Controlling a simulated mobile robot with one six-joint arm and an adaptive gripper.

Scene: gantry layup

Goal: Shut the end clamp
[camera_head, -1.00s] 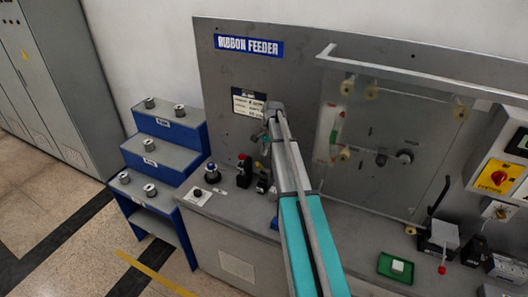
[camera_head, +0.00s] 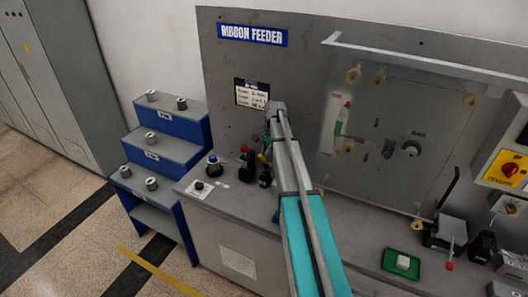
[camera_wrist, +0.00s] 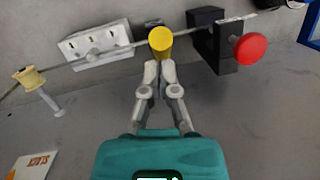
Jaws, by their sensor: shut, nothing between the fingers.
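In the wrist view, a black slotted block (camera_wrist: 207,42) with a red ball knob (camera_wrist: 250,49) has a thin grey strip passing at it. This looks like a clamp, but no label names it the end clamp; whether it is open is unclear. A yellow round cap (camera_wrist: 160,41) is left of it. My gripper (camera_wrist: 160,68) is shut and empty, its tips just below the yellow cap in the picture; contact is unclear. In the head view, a black device with a red top (camera_head: 246,160) stands left of my arm, on the bench. The gripper is hidden there.
In the wrist view, a white box with holes (camera_wrist: 96,45) and a pale roller (camera_wrist: 30,78) are at left. In the head view, a clear panel (camera_head: 390,130), a green tray (camera_head: 388,268) and a raised black lever (camera_head: 448,188) are at right. A blue rack (camera_head: 183,170) stands left.

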